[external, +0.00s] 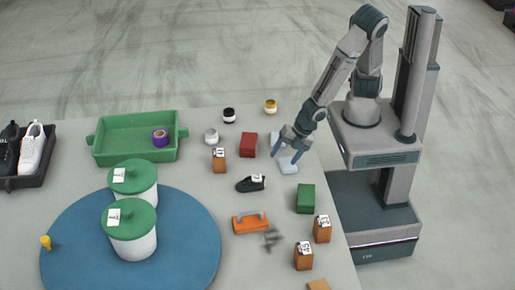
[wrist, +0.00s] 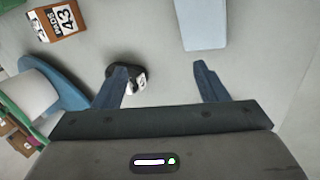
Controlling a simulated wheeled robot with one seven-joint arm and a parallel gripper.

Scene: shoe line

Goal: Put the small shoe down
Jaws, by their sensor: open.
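The small shoe (external: 251,183) is black with a white tag and lies on the grey table, left of and nearer the camera than my gripper in the external view. It also shows in the wrist view (wrist: 125,72), partly hidden behind the left finger. My gripper (external: 286,155) is open and empty above the table, close to a pale blue block (external: 288,166). In the wrist view the fingers of my gripper (wrist: 162,85) are wide apart with bare table between them. The pale block (wrist: 203,22) lies beyond the fingertips.
A red block (external: 249,144), an orange numbered box (external: 218,160), a green block (external: 306,198) and an orange tool (external: 250,223) stand around the shoe. A blue round mat (external: 185,262) bears two white pots with green lids (external: 130,213). A green tray (external: 110,158) is behind.

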